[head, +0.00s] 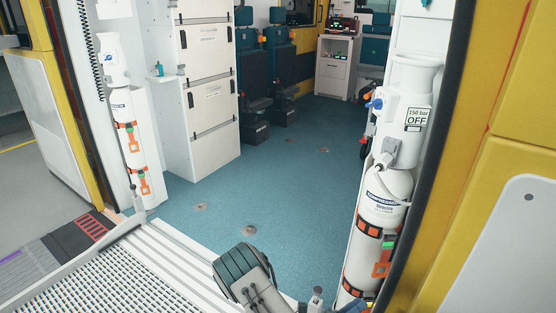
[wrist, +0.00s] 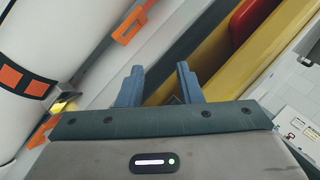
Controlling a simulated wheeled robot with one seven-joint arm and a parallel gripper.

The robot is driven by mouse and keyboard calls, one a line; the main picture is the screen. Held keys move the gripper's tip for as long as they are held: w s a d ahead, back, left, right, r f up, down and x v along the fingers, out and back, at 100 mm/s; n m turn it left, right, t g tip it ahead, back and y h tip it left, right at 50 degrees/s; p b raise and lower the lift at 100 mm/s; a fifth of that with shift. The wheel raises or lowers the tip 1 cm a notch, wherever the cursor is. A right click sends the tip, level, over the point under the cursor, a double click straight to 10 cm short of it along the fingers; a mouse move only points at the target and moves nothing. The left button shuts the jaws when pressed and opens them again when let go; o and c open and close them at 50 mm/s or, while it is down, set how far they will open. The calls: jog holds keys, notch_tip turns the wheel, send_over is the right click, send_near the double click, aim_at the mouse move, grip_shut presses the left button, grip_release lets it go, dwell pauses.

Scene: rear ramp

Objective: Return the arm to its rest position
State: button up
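In the wrist view, my gripper (wrist: 160,84) shows two blue-grey fingers standing apart with nothing between them. It is open and empty. To its left is a white cylinder (wrist: 35,40) with an orange and black band, apart from the fingers. In the head view, part of my arm shows at the bottom centre, over the ramp's edge. My gripper's fingers cannot be made out in the head view.
A white oxygen cylinder (head: 385,215) with orange straps stands at the right doorway. Another cylinder (head: 127,135) stands at the left. A ribbed ramp (head: 95,270) lies at lower left. The blue floor (head: 290,185) inside is clear, with seats (head: 252,75) beyond.

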jog(key=s+r+m+g+y+p, duration=0.3)
jog(key=r+m+g+p, duration=0.15)
jog(key=r+m, duration=0.4)
jog(key=s+d+r+m+g+y+p, duration=0.1)
jog(key=s+r+m+g+y+p, duration=0.3)
jog(key=r, duration=0.7)
jog(key=s+r+m+g+y+p, duration=0.2)
jog(key=r+m+g+p, duration=0.35)
jog(key=r+m, duration=0.3)
jog(key=s+a+r+m+t+y+p, duration=0.2)
jog(key=r+m+y+p, duration=0.1)
jog(key=r, duration=0.7)
jog(key=s+a+r+m+t+y+p, duration=0.2)
jog(key=a+r+m+t+y+p, duration=0.1)
jog(key=r, duration=0.6)
jog(key=s+a+r+m+t+y+p, duration=0.2)
jog(key=r+m+y+p, duration=0.3)
jog(key=r+p, duration=0.3)
notch_tip(320, 180, up, 3)
jog(key=shift+s+a+f+m+t, duration=0.2)
jog(key=shift+s+a+m+t, duration=0.1)
jog(key=shift+a+m, duration=0.35)
jog(key=shift+w, duration=0.1)
jog(key=shift+a, duration=0.75)
jog(key=shift+d, duration=0.2)
